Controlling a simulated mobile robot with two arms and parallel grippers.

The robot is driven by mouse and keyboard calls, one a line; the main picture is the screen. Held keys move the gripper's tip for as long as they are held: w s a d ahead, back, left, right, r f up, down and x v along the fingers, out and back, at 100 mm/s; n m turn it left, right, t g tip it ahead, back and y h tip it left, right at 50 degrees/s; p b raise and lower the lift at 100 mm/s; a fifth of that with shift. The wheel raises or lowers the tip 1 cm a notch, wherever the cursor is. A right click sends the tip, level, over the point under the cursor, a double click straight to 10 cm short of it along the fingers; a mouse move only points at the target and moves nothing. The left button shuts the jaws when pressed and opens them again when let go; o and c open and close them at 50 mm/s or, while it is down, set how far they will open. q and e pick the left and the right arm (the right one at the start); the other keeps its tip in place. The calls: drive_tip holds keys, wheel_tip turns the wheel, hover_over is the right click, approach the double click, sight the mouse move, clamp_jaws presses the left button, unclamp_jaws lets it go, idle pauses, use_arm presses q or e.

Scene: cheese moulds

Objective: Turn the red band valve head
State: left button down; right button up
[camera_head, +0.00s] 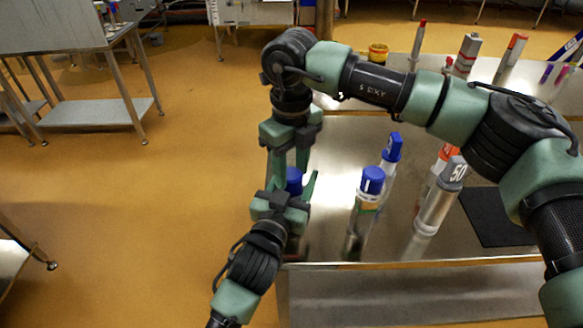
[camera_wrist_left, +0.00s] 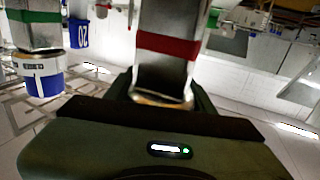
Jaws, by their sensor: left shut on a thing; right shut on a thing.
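The red band valve is a metallic cylinder (camera_wrist_left: 172,20) with a red band (camera_wrist_left: 168,45) in the left wrist view, which looks inverted. Its blue head (camera_head: 294,175) shows between my grippers in the head view. My left gripper (camera_head: 291,187) comes from below left and is shut on the valve. My right gripper (camera_head: 290,165) points down from above and is shut on the blue head. Arms and fingers hide most of the valve in the head view. The head's lower end is hidden behind the gripper in the wrist view.
A blue-capped cylinder (camera_head: 364,212) and another blue-capped one (camera_head: 392,150) stand to the right on the metal table (camera_head: 335,150). A grey-capped cylinder (camera_head: 436,208) marked 50 and a black mat (camera_head: 492,216) are farther right. Open floor (camera_head: 150,200) lies left.

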sight(291, 173)
use_arm(q)
drive_tip(key=shift+s+d, duration=0.1)
use_arm(e)
drive_tip(key=shift+w, duration=0.15)
drive_tip(key=o, duration=1.4)
drive_tip(key=shift+c, duration=0.2)
drive_tip(key=shift+r, duration=0.1)
wheel_tip(291, 173, up, 12)
use_arm(q)
drive_tip(key=shift+c, duration=2.3)
unclamp_jaws()
